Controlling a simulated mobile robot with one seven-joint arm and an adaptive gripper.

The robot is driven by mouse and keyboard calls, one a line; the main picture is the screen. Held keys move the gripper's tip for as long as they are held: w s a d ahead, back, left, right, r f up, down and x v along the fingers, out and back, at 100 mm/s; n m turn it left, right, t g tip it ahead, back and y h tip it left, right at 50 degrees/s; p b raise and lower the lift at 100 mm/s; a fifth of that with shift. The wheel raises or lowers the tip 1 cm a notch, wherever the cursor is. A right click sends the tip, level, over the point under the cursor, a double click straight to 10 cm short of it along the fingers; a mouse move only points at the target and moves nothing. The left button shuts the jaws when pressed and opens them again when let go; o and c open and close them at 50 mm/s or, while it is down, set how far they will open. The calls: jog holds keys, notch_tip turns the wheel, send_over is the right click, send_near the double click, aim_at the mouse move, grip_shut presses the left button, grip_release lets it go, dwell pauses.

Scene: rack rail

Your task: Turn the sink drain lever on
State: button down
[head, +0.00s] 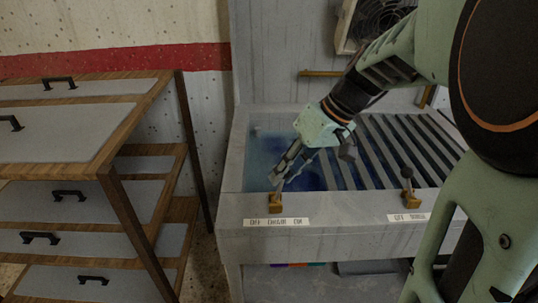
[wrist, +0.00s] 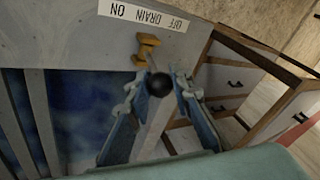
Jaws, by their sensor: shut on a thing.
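The drain lever has a brass base (head: 276,203) on the front ledge of the sink (head: 340,232), above a white label (head: 276,222). In the wrist view the label (wrist: 145,15) reads OFF DRAIN ON, upside down, next to the brass base (wrist: 146,47). The lever's black ball knob (wrist: 159,84) sits between my fingertips. My gripper (head: 283,181) reaches down from the right over the basin and is shut on the lever at its knob. The fingers hide most of the lever in the head view, so I cannot tell its exact tilt.
A second lever (head: 408,188) with a black knob stands to the right on the same ledge, above its own label (head: 409,217). Slats (head: 385,145) cover the basin's right side. A wooden drawer unit (head: 75,130) stands close on the left.

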jog(key=shift+d+f+y+b, duration=0.35)
jog(key=shift+d+y+b, duration=0.25)
jog(key=shift+d+y, duration=0.1)
jog(key=shift+d+b, duration=0.25)
jog(key=shift+b, duration=0.2)
jog(key=shift+s+d+f, duration=0.1)
jog(key=shift+d, duration=0.15)
jog(key=c, duration=1.7)
grip_release()
jog(key=shift+c, duration=0.2)
jog(key=v, duration=1.2)
